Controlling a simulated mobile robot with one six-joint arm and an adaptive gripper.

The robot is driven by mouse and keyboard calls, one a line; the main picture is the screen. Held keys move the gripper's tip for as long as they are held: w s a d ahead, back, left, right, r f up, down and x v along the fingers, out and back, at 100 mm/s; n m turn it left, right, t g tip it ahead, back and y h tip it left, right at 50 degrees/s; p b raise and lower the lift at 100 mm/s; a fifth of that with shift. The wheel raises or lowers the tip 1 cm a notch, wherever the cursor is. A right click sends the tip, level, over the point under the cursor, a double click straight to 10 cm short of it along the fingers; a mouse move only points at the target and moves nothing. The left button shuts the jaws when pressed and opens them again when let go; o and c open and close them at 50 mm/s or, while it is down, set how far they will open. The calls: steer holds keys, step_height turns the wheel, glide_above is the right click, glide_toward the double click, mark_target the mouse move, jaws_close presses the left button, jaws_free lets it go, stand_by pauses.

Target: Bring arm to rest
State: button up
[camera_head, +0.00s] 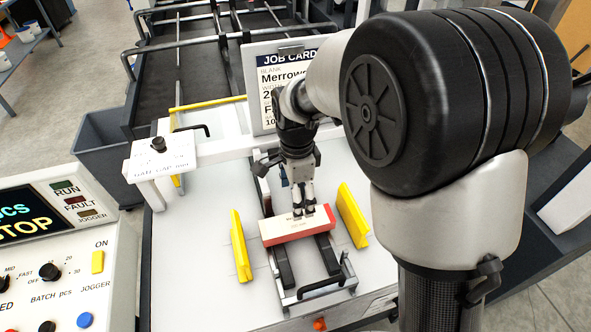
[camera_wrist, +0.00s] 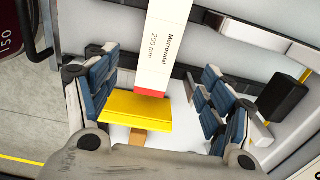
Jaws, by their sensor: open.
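My gripper (camera_head: 303,210) points down over a long block (camera_head: 285,228) with a pale top and a red side, lying across two dark rails between two yellow guides. The fingers look open; in the head view I cannot tell whether the tips touch the block. In the wrist view my gripper (camera_wrist: 155,88) has its blue-padded fingers spread wide. There the block (camera_wrist: 165,45), printed "Merrowdel 200 mm", reaches in from the top, its red end between the fingers. My large black-and-white arm joint hides the right side of the head view.
Yellow guides (camera_head: 240,246) (camera_head: 352,215) flank the block. A job card (camera_head: 265,90) stands behind my wrist. A small white stand (camera_head: 160,160) is to the left, the control panel (camera_head: 60,245) at lower left. A conveyor frame (camera_head: 185,65) lies behind.

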steer(key=s+d+r+n+t, duration=0.2)
steer(key=s+d+r+n, duration=0.6)
steer(key=r, duration=0.4)
steer(key=s+d+r+n+t, duration=0.1)
steer(key=s+d+n, duration=0.1)
steer(key=s, duration=0.4)
steer(key=s+d+r+n+t, duration=0.1)
steer(key=s+d+n, duration=0.2)
steer(key=s, duration=0.4)
steer(key=shift+s+r+n+t, duration=0.15)
steer(key=shift+s+n+t, duration=0.15)
steer(key=shift+n, duration=0.6)
steer(key=shift+d, duration=0.1)
steer(key=shift+c, duration=0.5)
